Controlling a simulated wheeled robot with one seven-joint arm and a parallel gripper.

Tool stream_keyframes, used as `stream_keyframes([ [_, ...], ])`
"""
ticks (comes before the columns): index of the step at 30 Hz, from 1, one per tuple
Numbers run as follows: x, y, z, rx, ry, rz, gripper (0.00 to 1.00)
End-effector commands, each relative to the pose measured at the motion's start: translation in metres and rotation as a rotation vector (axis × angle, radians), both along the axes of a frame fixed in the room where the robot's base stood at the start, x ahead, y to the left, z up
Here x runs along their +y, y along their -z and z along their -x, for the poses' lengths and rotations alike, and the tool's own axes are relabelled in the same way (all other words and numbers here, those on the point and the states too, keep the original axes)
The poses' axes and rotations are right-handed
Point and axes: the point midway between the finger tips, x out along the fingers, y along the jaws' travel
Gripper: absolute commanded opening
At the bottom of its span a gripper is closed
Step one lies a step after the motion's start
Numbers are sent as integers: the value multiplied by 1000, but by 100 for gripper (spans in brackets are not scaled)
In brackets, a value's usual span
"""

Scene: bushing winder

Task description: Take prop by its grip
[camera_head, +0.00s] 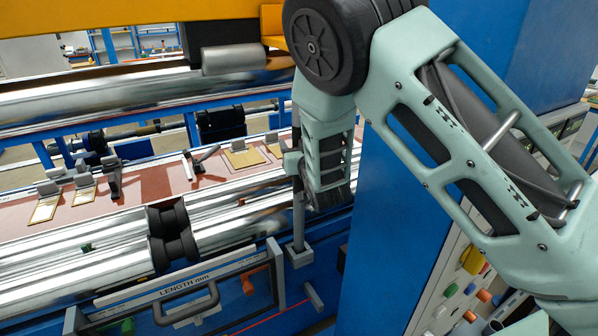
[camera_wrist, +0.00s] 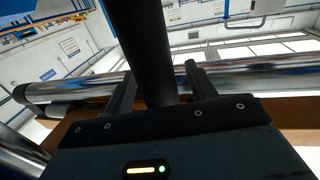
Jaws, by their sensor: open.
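The prop, a grey upright post (camera_head: 298,215), stands at the front of the machine, left of the blue cabinet, its foot by a grey bracket. My gripper, at the end of the pale green arm, is beside its upper part in the head view; its fingertips cannot be made out there. In the wrist view my gripper (camera_wrist: 159,70) is open, with one finger on each side of a thick dark bar (camera_wrist: 140,40), which looks like the prop. I cannot tell whether either finger touches it.
Shiny rollers (camera_head: 100,240) with black collars lie left of the post. A roller also crosses behind the fingers in the wrist view (camera_wrist: 70,90). The blue cabinet (camera_head: 400,235) is close on the right. A yellow beam (camera_head: 130,25) runs above. A handled LENGTH panel (camera_head: 185,300) is below.

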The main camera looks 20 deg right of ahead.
Motion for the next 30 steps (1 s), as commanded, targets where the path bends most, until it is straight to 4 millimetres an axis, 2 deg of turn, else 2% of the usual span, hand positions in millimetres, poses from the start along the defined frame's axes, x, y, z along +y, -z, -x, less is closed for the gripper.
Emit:
stream_keyframes([
  [3, 0, -1, -7, 0, 0, 0, 56],
  [10, 0, 1, -8, 0, 0, -1, 56],
  [16, 0, 1, -8, 0, 0, -1, 1],
  [30, 0, -5, -9, -5, 1, -2, 0],
])
